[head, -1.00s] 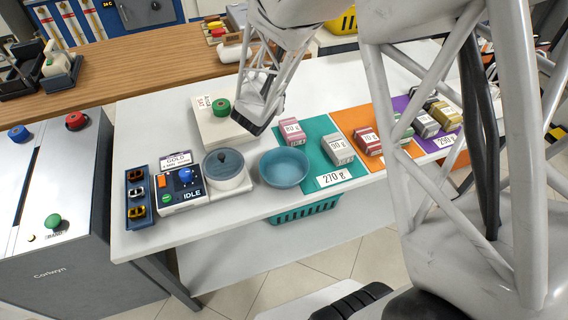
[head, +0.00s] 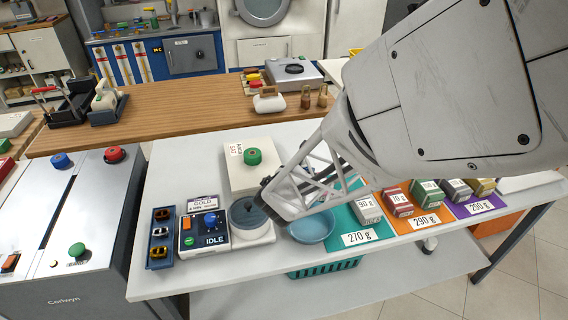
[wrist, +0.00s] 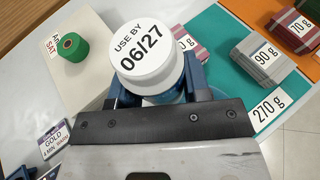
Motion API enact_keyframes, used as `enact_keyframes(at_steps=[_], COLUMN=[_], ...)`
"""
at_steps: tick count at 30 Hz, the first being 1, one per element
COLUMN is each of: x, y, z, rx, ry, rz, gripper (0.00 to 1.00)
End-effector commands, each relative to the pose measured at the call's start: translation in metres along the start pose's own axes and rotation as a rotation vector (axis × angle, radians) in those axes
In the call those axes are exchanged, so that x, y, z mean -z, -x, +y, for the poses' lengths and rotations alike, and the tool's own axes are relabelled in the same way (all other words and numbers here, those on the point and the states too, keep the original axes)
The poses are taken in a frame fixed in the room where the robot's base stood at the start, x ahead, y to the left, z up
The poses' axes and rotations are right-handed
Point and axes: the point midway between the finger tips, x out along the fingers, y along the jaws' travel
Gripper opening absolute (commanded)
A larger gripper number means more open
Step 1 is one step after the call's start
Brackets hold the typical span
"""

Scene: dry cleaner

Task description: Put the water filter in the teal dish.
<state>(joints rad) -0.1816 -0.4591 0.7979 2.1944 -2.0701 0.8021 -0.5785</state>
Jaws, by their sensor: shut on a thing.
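The water filter (wrist: 146,62), a white round-topped piece marked USE BY 06/27, is between the blue fingers of my gripper (wrist: 158,90) in the wrist view. My gripper is shut on it. In the head view my gripper (head: 268,198) is above the counter, in front of the grey-lidded pot and the left rim of the teal dish (head: 313,232). The filter is hidden there by the gripper. The dish stands on the counter left of the 270 g mat, partly covered by my arm.
Boxes stand on the teal mat (head: 368,236), orange mat (head: 421,220) and purple mat (head: 478,207) to the right.

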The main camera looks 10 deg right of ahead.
Motion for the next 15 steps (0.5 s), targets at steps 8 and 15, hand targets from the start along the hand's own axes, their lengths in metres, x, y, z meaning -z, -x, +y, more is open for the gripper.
enact_keyframes(at_steps=[8,15], x=[0.011,0.024], y=[0.035,0.062], z=[-0.013,-0.025], rx=[-0.022,-0.04], ry=[0.007,0.013], rz=[-0.001,-0.001], gripper=[0.18,0.18])
